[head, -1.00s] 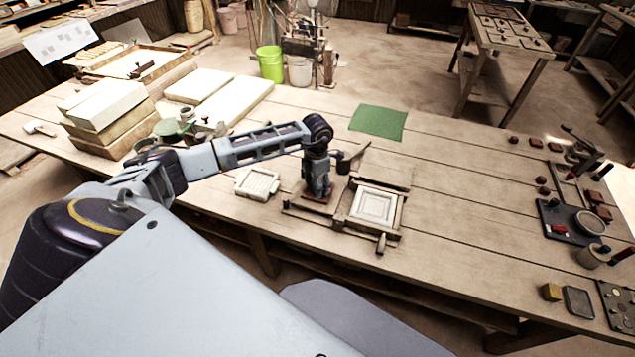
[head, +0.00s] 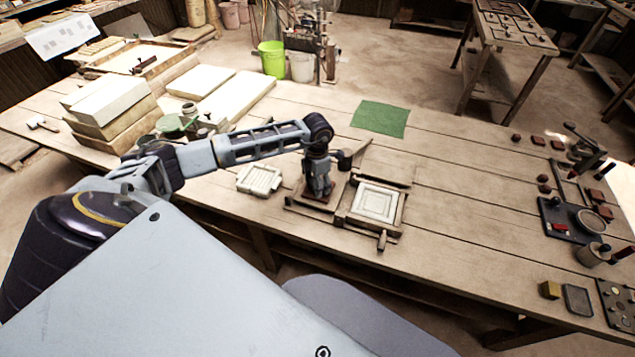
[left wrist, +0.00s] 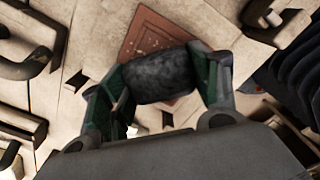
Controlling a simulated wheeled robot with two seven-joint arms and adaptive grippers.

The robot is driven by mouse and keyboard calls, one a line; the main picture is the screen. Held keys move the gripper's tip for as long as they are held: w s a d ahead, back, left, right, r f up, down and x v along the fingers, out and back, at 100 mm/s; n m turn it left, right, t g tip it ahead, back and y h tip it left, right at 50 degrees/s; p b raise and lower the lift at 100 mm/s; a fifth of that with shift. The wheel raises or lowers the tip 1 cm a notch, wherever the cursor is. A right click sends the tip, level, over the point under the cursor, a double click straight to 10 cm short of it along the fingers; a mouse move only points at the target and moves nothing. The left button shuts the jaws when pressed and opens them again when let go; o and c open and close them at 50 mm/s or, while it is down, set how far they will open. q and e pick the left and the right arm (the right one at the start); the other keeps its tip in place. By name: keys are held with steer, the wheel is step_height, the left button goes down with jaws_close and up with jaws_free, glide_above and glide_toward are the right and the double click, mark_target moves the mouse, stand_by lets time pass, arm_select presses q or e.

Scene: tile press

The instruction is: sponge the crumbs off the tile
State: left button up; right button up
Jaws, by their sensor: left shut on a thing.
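My left gripper (left wrist: 163,82) is shut on a dark grey, mottled block (left wrist: 160,76) that looks like a sponge. A reddish-brown tile (left wrist: 148,38) with a faint pattern lies under it in the left wrist view, partly hidden by the block and fingers. I cannot tell whether the block touches the tile. In the head view my left gripper (head: 319,188) points down over the tile, on the left part of a wooden press; the block is not clear there. Crumbs are too small to make out surely. My right gripper is not in view.
A wooden frame with a pale panel (head: 376,203) stands just right of the gripper. A pale slotted block (head: 260,180) lies to its left. A green mat (head: 380,119) lies behind. The table's middle right is clear.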

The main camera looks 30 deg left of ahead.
arm_select(q)
steer(key=shift+d, duration=0.1)
steer(key=shift+w+d, duration=0.2)
steer(key=shift+d, duration=0.35)
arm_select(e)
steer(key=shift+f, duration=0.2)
arm_select(q)
steer(key=shift+d, duration=0.25)
steer(key=shift+w+d+b, duration=0.2)
steer(key=shift+d+b, duration=0.1)
steer(key=shift+d, duration=0.05)
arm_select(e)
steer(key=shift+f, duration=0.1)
arm_select(q)
steer(key=shift+w+a, duration=0.1)
steer(key=shift+w, duration=0.1)
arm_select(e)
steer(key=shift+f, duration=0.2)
arm_select(q)
steer(key=shift+w+b, duration=0.15)
steer(key=shift+b, duration=0.2)
steer(key=shift+w+a, duration=0.15)
steer(key=shift+w, duration=0.05)
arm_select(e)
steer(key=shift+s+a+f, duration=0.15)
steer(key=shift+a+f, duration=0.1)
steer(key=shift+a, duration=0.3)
arm_select(q)
steer(key=shift+w+f, duration=0.1)
